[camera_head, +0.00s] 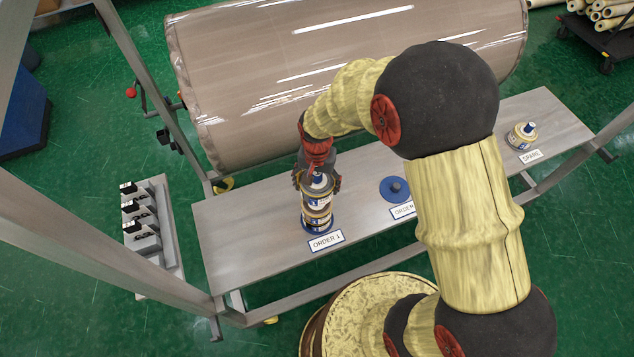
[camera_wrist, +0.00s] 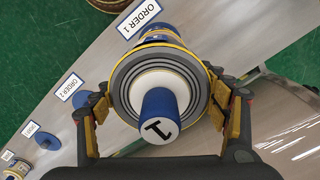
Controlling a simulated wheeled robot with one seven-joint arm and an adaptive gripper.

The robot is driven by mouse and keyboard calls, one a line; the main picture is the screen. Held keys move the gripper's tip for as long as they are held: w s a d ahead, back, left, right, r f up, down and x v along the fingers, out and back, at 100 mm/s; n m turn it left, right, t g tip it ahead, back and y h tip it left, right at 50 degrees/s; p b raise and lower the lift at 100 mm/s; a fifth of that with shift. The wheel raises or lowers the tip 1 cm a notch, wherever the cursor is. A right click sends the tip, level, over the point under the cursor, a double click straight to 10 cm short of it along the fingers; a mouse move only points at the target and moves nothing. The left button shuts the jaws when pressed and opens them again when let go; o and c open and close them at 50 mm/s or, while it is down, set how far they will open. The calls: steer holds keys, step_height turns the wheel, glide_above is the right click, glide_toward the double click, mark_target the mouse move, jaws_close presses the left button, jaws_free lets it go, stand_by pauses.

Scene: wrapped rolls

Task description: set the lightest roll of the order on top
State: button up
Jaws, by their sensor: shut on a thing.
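In the head view, a stack of wrapped rolls (camera_head: 317,213) with blue, white and gold bands stands upright on the bench at the ORDER 1 sign (camera_head: 326,241). My gripper (camera_head: 317,183) is at the top of this stack. In the wrist view, my gripper (camera_wrist: 163,108) has a finger on either side of the top roll (camera_wrist: 158,58) and is shut on it. This roll shows grey rings, a yellow rim and a blue core marked 1. The rolls below it are mostly hidden there, and I cannot tell whether it touches them.
A bare blue post base (camera_head: 394,190) stands at the ORDER 2 sign, right of the stack. A short roll (camera_head: 523,136) sits at the SPARE sign. A large brown wrapped roll (camera_head: 340,70) lies behind the bench (camera_head: 245,225). Metal frame posts rise at the left.

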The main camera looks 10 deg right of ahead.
mark_target(317, 175)
steer(key=shift+f+b, duration=2)
steer(key=shift+f, duration=1.4)
steer(key=o, duration=1.4)
steer(key=shift+c, duration=0.2)
step_height(317, 175, up, 12)
